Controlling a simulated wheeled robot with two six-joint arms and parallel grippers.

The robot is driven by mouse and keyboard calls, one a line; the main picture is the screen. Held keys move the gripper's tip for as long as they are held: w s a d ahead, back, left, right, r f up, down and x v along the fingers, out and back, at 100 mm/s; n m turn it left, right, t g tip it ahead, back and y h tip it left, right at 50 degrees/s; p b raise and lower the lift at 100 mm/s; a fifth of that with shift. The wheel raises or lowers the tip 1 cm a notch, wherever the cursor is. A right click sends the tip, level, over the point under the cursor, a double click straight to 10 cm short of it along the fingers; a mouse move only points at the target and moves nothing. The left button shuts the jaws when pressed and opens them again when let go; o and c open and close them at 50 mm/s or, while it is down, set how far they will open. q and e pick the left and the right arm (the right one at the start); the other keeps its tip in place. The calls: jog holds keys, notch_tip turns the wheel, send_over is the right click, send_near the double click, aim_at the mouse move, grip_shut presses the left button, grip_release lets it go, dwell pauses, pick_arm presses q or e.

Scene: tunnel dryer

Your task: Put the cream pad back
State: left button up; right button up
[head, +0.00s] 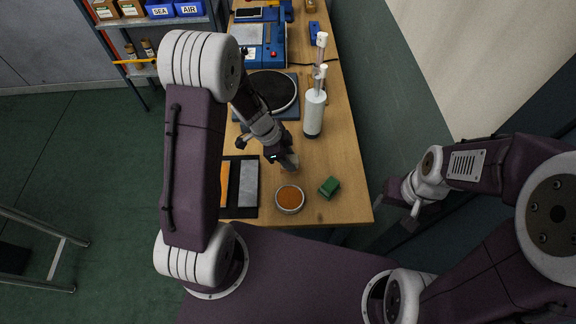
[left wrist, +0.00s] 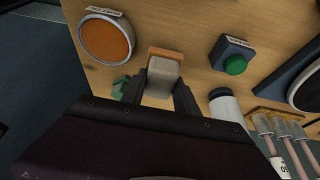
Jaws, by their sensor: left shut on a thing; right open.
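My left gripper (head: 286,160) is shut on a small pad (head: 290,165) above the wooden table. In the left wrist view the pad (left wrist: 163,75) shows a pale cream-grey body with an orange-brown strip along its far edge, between the fingers of the left gripper (left wrist: 160,88). A black tray (head: 239,214) lies left of this gripper, with an orange strip (head: 225,183) and a grey strip (head: 248,183) in it. A round dish with an orange inside (head: 289,198) stands just below the gripper in the picture. My right gripper (head: 406,202) is open and empty, off the table's right side.
A green block (head: 329,187) stands right of the dish. A white cylinder (head: 314,112), a black round plate (head: 272,90) and a blue device (head: 260,46) stand farther back. The wrist view shows a blue box with a green button (left wrist: 234,63).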

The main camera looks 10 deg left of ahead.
pick_arm(q)
jog(key=shift+w+a+f, duration=0.25)
jog(key=shift+w, duration=0.1)
jog(key=shift+s+f, duration=0.1)
jog(key=shift+f, duration=0.1)
notch_tip(320, 180, down, 4)
jog(key=shift+r+b, duration=0.1)
jog(key=shift+b, duration=1.05)
jog(key=shift+r, duration=0.1)
jog(key=o, duration=1.2)
